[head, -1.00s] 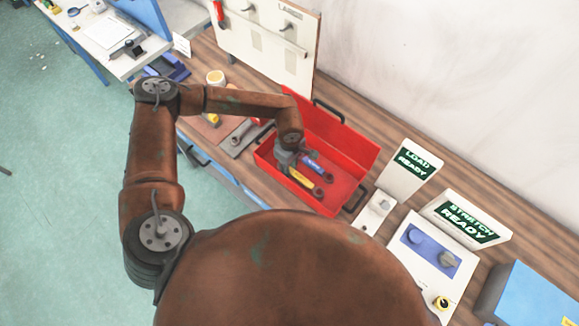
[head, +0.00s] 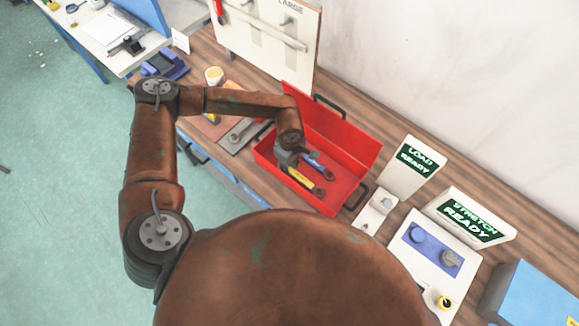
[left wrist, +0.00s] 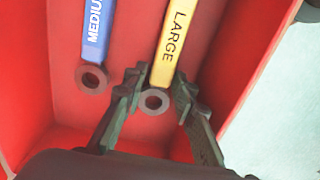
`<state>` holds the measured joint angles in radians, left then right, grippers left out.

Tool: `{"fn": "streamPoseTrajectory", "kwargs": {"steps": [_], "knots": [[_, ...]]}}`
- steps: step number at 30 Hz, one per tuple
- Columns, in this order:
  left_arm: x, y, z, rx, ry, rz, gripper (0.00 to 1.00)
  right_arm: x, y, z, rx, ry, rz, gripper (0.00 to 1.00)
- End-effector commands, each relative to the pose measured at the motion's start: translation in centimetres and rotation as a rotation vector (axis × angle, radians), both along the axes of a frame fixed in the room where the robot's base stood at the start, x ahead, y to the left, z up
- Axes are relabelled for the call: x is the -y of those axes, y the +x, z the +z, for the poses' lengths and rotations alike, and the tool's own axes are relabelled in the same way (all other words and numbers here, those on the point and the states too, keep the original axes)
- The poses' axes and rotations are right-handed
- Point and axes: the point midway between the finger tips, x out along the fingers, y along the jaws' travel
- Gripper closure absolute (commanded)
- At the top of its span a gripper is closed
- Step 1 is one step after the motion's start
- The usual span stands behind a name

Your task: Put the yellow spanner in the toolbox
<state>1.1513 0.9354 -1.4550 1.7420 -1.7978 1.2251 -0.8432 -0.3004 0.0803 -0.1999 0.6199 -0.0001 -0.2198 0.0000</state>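The yellow spanner (head: 301,178), marked LARGE, lies inside the red toolbox (head: 345,148). In the left wrist view, the yellow spanner (left wrist: 173,45) points toward my gripper, with its dark ring end nearest. A blue spanner (head: 322,168), marked MEDIUM, lies beside it in the toolbox and shows at left in the left wrist view (left wrist: 96,35). My left gripper (left wrist: 160,85) is open, its two fingers on either side of the yellow spanner near the ring end, with small gaps. In the head view, my left gripper (head: 287,158) is inside the toolbox, partly hidden by its wrist. My right gripper is not in view.
The toolbox stands on a wooden bench (head: 400,195). A grey tray with a spanner (head: 240,133) is to its left. A LOAD READY sign (head: 413,162) and a STRETCH READY panel (head: 468,218) stand to its right. A pegboard (head: 265,45) stands behind.

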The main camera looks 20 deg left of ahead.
Motion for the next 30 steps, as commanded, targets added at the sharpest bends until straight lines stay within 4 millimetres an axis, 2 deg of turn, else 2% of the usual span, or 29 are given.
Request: {"fn": "streamPoseTrajectory", "kwargs": {"steps": [5,16,20,30], "knots": [[0.0,0.0,0.0,0.0,0.0,0.0,0.61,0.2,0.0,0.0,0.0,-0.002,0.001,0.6],[-0.1,0.0,0.6,0.0,0.001,0.0,0.61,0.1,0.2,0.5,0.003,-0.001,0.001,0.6],[-0.1,0.0,2.1,0.002,0.002,0.0,0.61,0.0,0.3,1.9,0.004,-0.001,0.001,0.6],[0.0,0.0,7.9,0.001,0.001,0.0,0.61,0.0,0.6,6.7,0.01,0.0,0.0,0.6]]}}
